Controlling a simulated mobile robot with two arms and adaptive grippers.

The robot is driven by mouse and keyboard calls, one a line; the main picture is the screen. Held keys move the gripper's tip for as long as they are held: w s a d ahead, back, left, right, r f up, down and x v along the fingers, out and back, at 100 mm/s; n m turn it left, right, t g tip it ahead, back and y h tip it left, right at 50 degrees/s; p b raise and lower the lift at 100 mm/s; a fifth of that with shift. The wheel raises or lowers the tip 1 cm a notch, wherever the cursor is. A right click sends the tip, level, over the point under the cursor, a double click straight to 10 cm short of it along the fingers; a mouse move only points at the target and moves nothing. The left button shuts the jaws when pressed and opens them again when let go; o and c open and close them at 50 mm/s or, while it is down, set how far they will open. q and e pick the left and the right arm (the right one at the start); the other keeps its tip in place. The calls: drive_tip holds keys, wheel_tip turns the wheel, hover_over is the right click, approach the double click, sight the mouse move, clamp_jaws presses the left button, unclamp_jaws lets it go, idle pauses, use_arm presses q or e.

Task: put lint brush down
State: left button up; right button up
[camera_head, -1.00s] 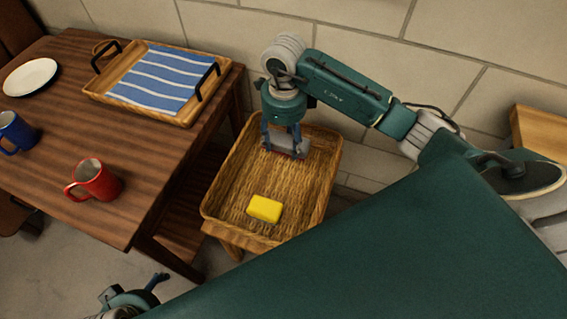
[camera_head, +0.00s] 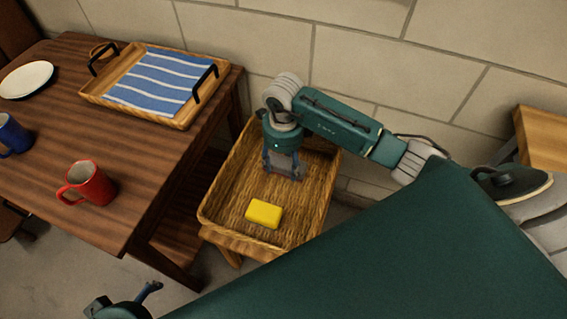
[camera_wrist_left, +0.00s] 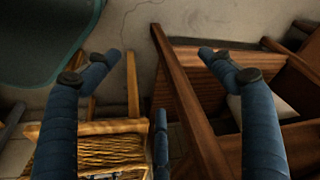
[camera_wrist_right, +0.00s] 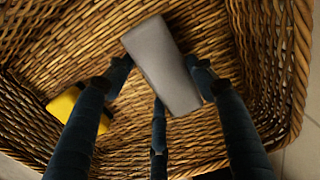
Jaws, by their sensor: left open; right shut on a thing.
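My right gripper (camera_head: 283,175) points down inside the wicker basket (camera_head: 215,185), toward its far part. It is shut on the lint brush (camera_wrist_right: 162,65), which shows as a grey block between the fingertips in the right wrist view. In the head view the lint brush (camera_head: 285,163) is partly hidden by the fingers. I cannot tell whether it touches the basket floor. A yellow block (camera_head: 263,214) lies in the near part of the basket, apart from the brush. My left gripper (camera_wrist_left: 158,62) is open and empty, away from the basket.
A wooden table (camera_head: 130,225) at the left bears a red mug (camera_head: 92,184), a blue mug (camera_head: 14,137), a white plate (camera_head: 26,80) and a tray (camera_head: 180,122) with a striped blue cloth (camera_head: 155,82).

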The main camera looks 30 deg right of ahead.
sight(283, 164)
drive_tip(key=o, duration=1.2)
drive_tip(key=shift+f, duration=0.15)
use_arm(q)
drive_tip(key=shift+f, duration=0.1)
use_arm(e)
drive_tip(key=shift+r, duration=0.5)
wheel_tip(283, 164, up, 5)
drive_tip(key=shift+w+p, duration=0.1)
drive_tip(key=shift+p, duration=0.75)
use_arm(q)
drive_tip(key=p+x, duration=0.1)
drive_tip(key=x, duration=0.3)
drive_tip(key=shift+d+f, duration=0.1)
use_arm(e)
wheel_tip(283, 164, up, 6)
drive_tip(key=shift+r, duration=0.2)
